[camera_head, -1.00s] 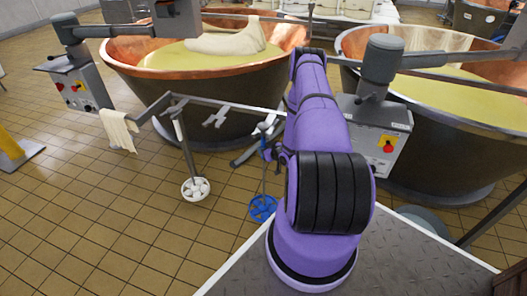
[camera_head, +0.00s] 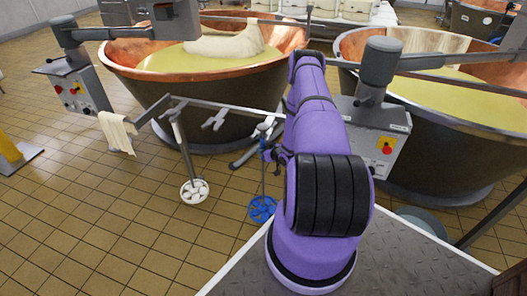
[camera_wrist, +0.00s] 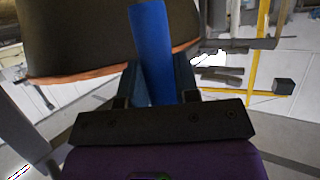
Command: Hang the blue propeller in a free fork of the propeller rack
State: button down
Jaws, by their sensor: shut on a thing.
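The blue propeller (camera_head: 262,209) hangs upright with its bladed wheel at the bottom, low over the tiled floor. My gripper (camera_head: 273,154) is shut on its shaft, just below the right fork (camera_head: 266,125) of the propeller rack (camera_head: 232,105). In the wrist view the blue shaft (camera_wrist: 152,45) stands between the jaws (camera_wrist: 155,85). I cannot tell whether the shaft's top sits in that fork or in front of it. The middle fork (camera_head: 213,121) is empty. A white propeller (camera_head: 193,190) hangs from the left fork. My arm hides the rack's right end.
Two copper vats (camera_head: 200,100) with yellow liquid stand behind the rack. A white cloth (camera_head: 117,132) hangs on the rail at left. A control box (camera_head: 372,138) is close right of my arm. The tiled floor (camera_head: 80,230) at front left is clear.

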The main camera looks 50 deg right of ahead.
jog(key=shift+d+f, duration=0.1)
jog(key=shift+f, duration=0.7)
jog(key=shift+d+f, duration=0.15)
dwell(1.2)
jog(key=c, duration=0.8)
grip_release()
jog(key=shift+w, duration=0.1)
